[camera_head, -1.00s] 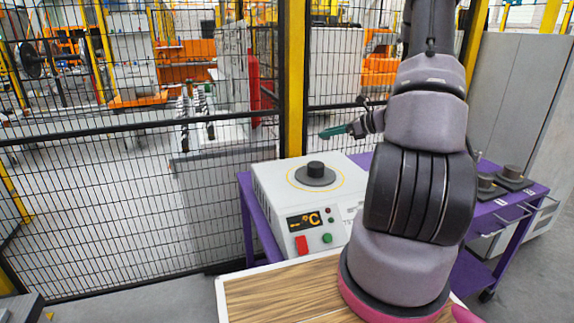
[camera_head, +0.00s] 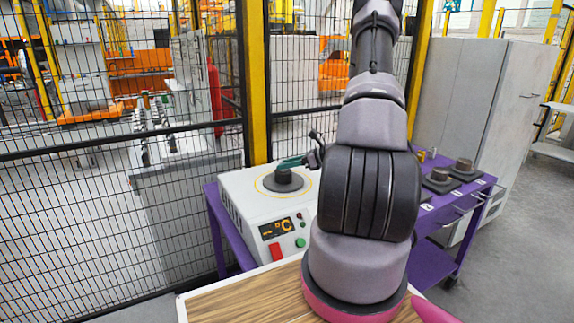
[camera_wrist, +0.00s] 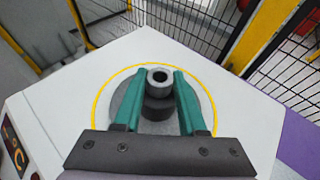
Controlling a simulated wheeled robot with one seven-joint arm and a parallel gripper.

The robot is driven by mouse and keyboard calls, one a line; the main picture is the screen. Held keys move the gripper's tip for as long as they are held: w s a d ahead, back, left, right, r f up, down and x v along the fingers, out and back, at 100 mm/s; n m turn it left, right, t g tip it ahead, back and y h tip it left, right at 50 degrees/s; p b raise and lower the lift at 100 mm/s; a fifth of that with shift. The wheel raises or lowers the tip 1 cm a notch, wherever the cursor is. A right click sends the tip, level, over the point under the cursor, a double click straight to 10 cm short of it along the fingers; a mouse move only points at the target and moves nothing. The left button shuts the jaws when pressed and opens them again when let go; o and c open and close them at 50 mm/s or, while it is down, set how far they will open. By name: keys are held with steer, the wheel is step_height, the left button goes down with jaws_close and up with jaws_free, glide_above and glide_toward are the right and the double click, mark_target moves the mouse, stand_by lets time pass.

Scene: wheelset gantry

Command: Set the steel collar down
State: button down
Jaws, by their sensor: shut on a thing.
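A grey steel collar (camera_wrist: 158,76), a short ring with a dark bore, sits between the teal fingertips of my gripper (camera_wrist: 160,73) in the wrist view. My gripper (camera_head: 292,162) is shut on it, low over the white heater box (camera_head: 242,203) in the head view. A dark round post (camera_wrist: 158,107) on a grey disc shows just below the collar in the wrist view. The post (camera_head: 284,176) stands inside a yellow circle on the box top. I cannot tell whether the collar touches the post. In the head view I cannot make out the collar.
The box front has a °C display (camera_head: 275,228), a red button (camera_head: 277,252) and a green button (camera_head: 300,242). A purple cart (camera_head: 440,235) carries dark plates with short cylinders (camera_head: 464,166) on the right. A mesh fence (camera_head: 110,220) stands behind.

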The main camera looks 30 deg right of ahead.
steer(key=shift+f, duration=0.1)
steer(key=shift+c, duration=2.4)
jaws_free()
